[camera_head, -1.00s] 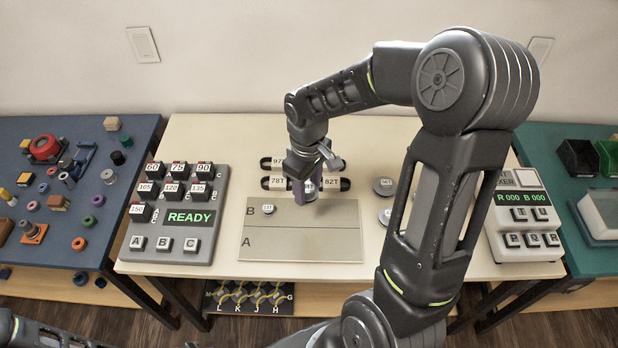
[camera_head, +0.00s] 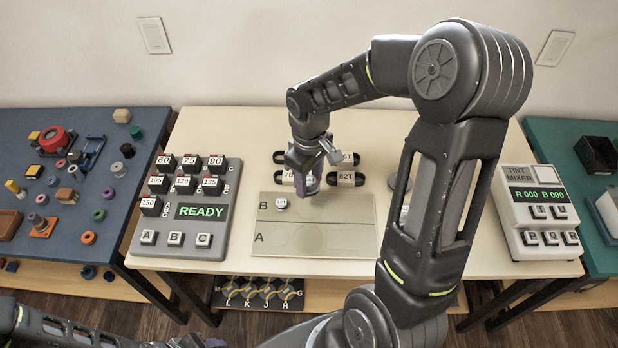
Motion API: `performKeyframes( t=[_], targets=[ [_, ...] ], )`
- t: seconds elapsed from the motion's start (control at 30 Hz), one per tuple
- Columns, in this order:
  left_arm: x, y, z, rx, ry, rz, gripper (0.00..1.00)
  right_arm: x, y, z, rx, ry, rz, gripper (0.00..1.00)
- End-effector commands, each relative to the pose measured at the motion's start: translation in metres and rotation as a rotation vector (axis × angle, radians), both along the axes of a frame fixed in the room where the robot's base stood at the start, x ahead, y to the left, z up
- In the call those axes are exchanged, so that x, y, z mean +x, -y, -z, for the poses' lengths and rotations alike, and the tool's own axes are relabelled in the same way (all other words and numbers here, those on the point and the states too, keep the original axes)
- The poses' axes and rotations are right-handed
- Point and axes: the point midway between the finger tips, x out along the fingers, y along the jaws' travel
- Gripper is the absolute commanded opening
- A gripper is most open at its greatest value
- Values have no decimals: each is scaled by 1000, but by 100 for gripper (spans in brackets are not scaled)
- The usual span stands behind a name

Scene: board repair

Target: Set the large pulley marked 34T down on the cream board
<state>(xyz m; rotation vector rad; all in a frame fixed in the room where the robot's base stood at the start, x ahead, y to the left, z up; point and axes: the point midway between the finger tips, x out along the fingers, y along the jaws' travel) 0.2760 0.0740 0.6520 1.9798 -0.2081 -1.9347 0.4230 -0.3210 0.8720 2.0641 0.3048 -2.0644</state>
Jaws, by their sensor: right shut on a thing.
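My right gripper (camera_head: 307,186) points down and is shut on a grey round pulley (camera_head: 311,186). The board has a B strip at the back and an A strip in front. A small marked pulley (camera_head: 281,203) sits on the B strip at the left.
Black-ended labelled holders (camera_head: 346,178) stand behind the board. A grey button panel reading READY (camera_head: 190,205) is at left, a tint mixer (camera_head: 538,215) at right. Grey discs (camera_head: 404,213) lie right of the board, partly behind my right arm. The board's front is clear.

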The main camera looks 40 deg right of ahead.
Motion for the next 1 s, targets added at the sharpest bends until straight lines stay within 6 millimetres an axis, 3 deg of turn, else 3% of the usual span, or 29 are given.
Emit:
performKeyframes(
  t=[0.2,0.5,1.0],
  targets=[
    [2,1,23,-5,7,2,52,0,0,33,0,0,0,5],
    [3,1,46,-6,9,2,52,0,0,64,0,0,1,5],
    [3,1,51,-4,11,1,52,0,0,71,0,1,1,5]
  ],
)
